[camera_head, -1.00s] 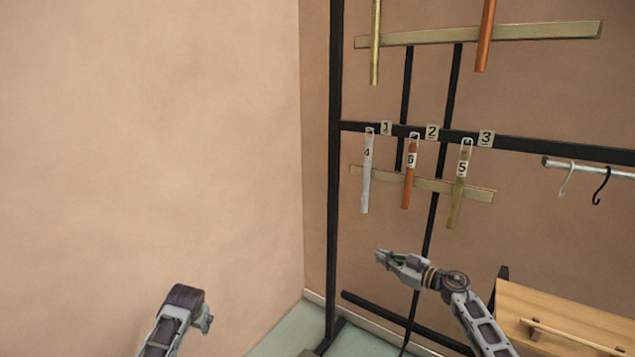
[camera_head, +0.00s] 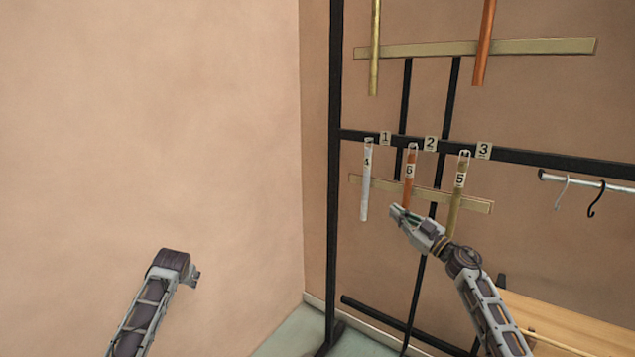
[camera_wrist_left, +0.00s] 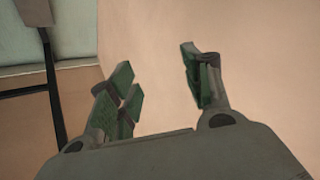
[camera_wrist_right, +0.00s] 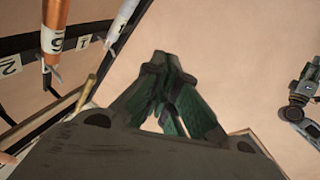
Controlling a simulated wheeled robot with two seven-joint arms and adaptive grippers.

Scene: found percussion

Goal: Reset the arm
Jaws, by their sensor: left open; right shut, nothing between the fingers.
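My right gripper (camera_head: 396,211) is raised at the black frame. In the head view it overlaps the lower end of an orange tube marked 6 (camera_head: 409,172). In the right wrist view its fingers (camera_wrist_right: 162,62) are together and empty, apart from the orange tube (camera_wrist_right: 54,30). My left gripper (camera_head: 194,276) is at the lower left, mostly hidden behind its own wrist. In the left wrist view its fingers (camera_wrist_left: 160,85) are spread, with nothing between them. A white tube marked 4 (camera_head: 366,195) and an olive tube marked 5 (camera_head: 458,195) hang beside the orange one.
The black frame (camera_head: 336,230) carries tags 1, 2 and 3. Longer brass (camera_head: 374,60) and copper (camera_head: 484,50) tubes hang above. A rail (camera_head: 600,184) with two hooks is at right. A wooden surface (camera_head: 560,322) is at lower right. Space before the left wall is clear.

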